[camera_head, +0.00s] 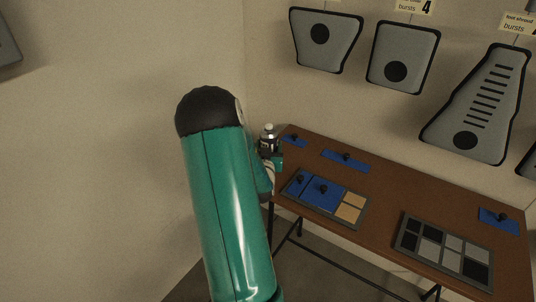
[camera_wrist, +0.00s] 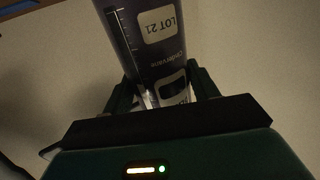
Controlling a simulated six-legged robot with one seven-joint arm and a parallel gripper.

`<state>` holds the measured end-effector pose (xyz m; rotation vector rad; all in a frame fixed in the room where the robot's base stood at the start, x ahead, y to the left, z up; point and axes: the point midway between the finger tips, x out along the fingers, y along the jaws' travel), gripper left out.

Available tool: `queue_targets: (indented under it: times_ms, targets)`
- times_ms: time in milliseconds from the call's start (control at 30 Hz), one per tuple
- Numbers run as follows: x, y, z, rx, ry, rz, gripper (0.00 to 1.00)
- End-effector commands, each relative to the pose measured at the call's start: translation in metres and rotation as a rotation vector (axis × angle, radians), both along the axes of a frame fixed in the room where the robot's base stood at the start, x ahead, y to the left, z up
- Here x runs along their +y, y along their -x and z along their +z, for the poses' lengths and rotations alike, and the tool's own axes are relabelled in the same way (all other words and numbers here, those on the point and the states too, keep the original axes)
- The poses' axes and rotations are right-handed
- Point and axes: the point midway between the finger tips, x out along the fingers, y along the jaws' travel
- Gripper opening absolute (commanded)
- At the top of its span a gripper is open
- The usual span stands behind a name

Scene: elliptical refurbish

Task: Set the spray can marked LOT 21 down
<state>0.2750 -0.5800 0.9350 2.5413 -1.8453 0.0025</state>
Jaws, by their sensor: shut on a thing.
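The spray can (camera_wrist: 150,45) fills the upper middle of the wrist view. It is dark, with a pale label reading LOT 21 that appears upside down. My gripper (camera_wrist: 163,95) is shut on it, with one finger on each side. In the head view the can (camera_head: 268,136) shows upright with a pale top, at the left end of the brown table (camera_head: 385,215). My gripper (camera_head: 272,160) is partly hidden there behind my green arm. I cannot tell whether the can's base touches the table.
A tray with blue and tan panels (camera_head: 350,208) lies on the table near the can. A tray of black and grey squares (camera_head: 428,252) lies farther right. Blue pads with dark knobs (camera_head: 346,160) lie along the back. Grey panels (camera_head: 403,56) hang on the wall. Bare tabletop lies between them.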

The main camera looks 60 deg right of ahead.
Motion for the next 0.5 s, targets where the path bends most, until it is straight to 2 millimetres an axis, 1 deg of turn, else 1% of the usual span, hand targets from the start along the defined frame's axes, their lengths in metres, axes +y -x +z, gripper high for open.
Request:
queue_targets:
  times_ms: [67,133,233,500]
  targets:
    - [-0.002,-0.004,-0.009,0.002,-0.002,0.000,0.18]
    - [-0.001,-0.003,-0.020,0.002,-0.003,0.000,0.18]
    - [-0.001,-0.003,-0.032,0.002,-0.003,0.000,0.18]
    - [-0.001,-0.003,-0.034,0.000,0.001,0.001,0.18]
